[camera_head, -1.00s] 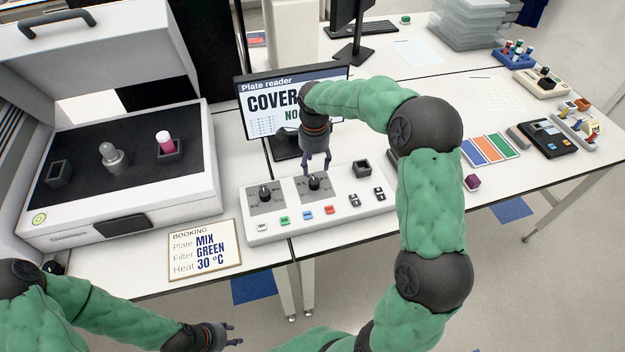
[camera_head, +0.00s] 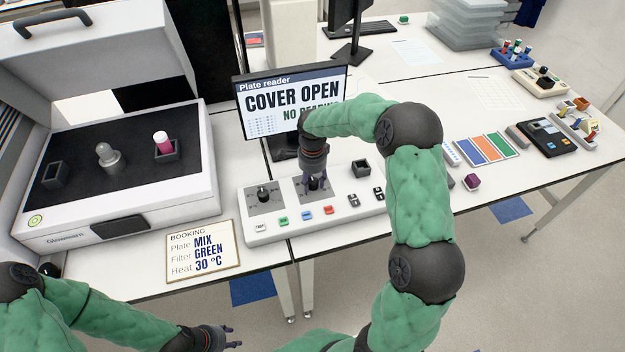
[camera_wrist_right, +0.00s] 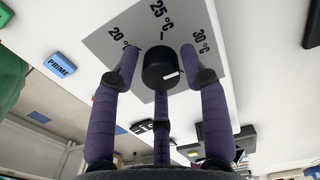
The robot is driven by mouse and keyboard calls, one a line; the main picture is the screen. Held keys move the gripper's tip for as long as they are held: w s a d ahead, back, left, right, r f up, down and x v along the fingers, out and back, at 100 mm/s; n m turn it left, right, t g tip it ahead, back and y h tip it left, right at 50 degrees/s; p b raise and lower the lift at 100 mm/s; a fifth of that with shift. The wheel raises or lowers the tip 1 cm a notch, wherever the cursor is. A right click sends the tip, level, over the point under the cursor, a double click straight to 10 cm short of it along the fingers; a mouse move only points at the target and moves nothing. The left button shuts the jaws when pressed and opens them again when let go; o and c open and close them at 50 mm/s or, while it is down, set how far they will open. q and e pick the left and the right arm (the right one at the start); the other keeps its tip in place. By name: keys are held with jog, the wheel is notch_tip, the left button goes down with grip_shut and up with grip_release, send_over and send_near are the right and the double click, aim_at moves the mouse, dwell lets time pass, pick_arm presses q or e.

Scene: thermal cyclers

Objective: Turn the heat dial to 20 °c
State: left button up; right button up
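The heat dial (camera_wrist_right: 160,66) is a black knob on a grey plate marked 20, 25 and 30 °C, seen in the right wrist view. A white mark shows at the lower right of the knob; which label it points to is hard to tell. My right gripper (camera_wrist_right: 160,75) has its purple fingers spread around the knob, with no clear contact. In the head view the right gripper (camera_head: 314,185) is down over the dial and largely hides it. My left gripper (camera_head: 233,338) is open and empty in front of the table, low in the view.
The white control panel (camera_head: 265,236) also carries another dial (camera_head: 263,194) on the left and several coloured buttons. A booking card (camera_head: 203,251) reads MIX, GREEN, 30 °C. The screen (camera_head: 290,100) reads COVER OPEN. The plate reader (camera_head: 190,208) stands open at left.

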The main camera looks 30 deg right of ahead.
jog(key=c, duration=0.6)
jog(key=shift+n, duration=0.4)
jog(key=n, duration=0.4)
jog(key=shift+n, duration=0.3)
jog(key=n, duration=0.6)
jog(key=shift+s+p, duration=0.1)
jog(key=shift+p, duration=0.3)
jog(key=n+p, duration=0.1)
jog(key=n, duration=0.5)
jog(key=shift+f+n, duration=0.1)
jog(key=shift+n, duration=0.3)
jog(key=n+p, duration=0.1)
jog(key=n, duration=0.4)
jog(key=shift+s+n, duration=0.1)
jog(key=shift+n, duration=0.2)
jog(key=shift+d, duration=0.1)
jog(key=o, duration=1.2)
jog(key=shift+c, duration=0.2)
